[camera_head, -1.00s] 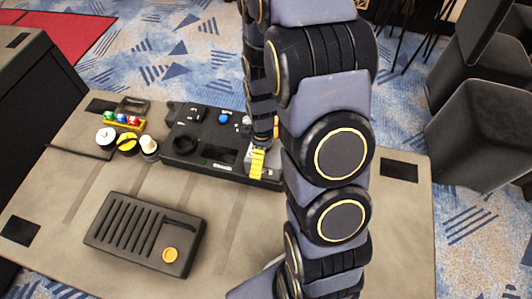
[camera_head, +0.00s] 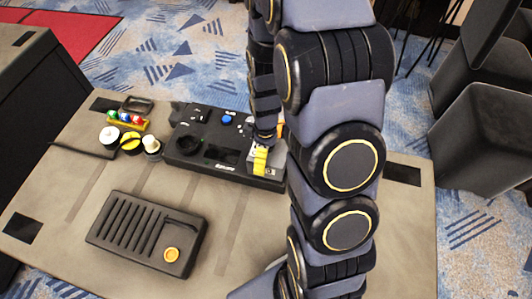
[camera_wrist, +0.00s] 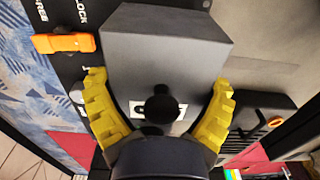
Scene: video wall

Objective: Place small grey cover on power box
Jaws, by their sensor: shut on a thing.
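The small grey cover (camera_wrist: 165,60) is a block-shaped grey piece with a dark round knob on its near face, and fills the middle of the wrist view. My gripper (camera_wrist: 160,115) has its yellow fingers shut on it, one on each side of the knob. In the head view the gripper (camera_head: 260,160) is at the right end of a long black box (camera_head: 225,168) with controls on it, probably the power box. Part of the grey cover (camera_head: 277,158) shows there, partly hidden by my arm. I cannot tell whether the cover touches the box.
A black slotted case (camera_head: 140,235) with an orange disc lies at the table's front. Several knobs and coloured buttons (camera_head: 128,140) stand left of the black box. An orange lever (camera_wrist: 64,43) sits close left of the cover in the wrist view. The table between is clear.

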